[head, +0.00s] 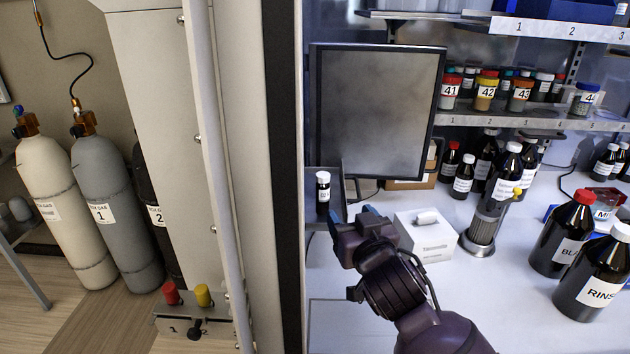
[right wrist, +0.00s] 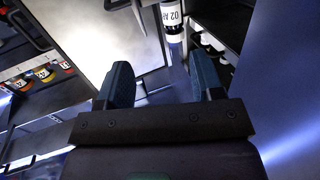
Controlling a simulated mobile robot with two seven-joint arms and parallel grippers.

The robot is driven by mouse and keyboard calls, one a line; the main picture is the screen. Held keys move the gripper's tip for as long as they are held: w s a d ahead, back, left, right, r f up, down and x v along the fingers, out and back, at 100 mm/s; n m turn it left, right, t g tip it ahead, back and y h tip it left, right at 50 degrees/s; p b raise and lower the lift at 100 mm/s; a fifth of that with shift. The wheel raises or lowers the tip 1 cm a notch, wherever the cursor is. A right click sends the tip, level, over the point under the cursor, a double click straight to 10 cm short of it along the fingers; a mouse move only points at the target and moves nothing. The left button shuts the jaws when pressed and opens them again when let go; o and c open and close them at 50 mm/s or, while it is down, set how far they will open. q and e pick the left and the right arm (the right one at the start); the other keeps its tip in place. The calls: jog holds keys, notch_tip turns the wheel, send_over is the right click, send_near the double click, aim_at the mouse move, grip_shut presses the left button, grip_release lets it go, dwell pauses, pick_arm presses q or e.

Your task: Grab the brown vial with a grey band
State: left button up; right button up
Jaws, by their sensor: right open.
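In the right wrist view, a labelled vial (right wrist: 172,17) shows at the top edge, partly cut off, beyond the fingers. My right gripper (head: 353,220) is open and empty, below and right of the vial in the head view and apart from it. Its two blue fingers (right wrist: 163,78) are spread in the wrist view. My left gripper is not in view.
A dark monitor (head: 378,112) stands behind the vial. A white box (head: 426,243) sits right of my gripper. Black bottles (head: 563,238) stand at right; numbered jars (head: 486,91) fill the shelf above. A dark upright frame (head: 287,180) rises just left of the vial.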

aim_at(325, 185)
jog(key=w+a, duration=0.2)
jog(key=w, duration=0.1)
jog(key=w+r, duration=0.1)
jog(key=w, duration=0.1)
jog(key=shift+w+a, duration=0.2)
jog(key=shift+a, duration=0.2)
jog(key=shift+w, duration=0.25)
jog(key=shift+w+a+r, duration=0.15)
jog(key=shift+w+a, duration=0.1)
jog(key=shift+w, duration=0.15)
jog(key=x, duration=0.1)
jog(key=p+x, duration=0.1)
jog(key=x, duration=0.1)
jog(key=shift+a+r, duration=0.1)
jog(key=shift+a, duration=0.25)
jog(key=shift+w+a, duration=0.15)
jog(key=shift+w, duration=0.45)
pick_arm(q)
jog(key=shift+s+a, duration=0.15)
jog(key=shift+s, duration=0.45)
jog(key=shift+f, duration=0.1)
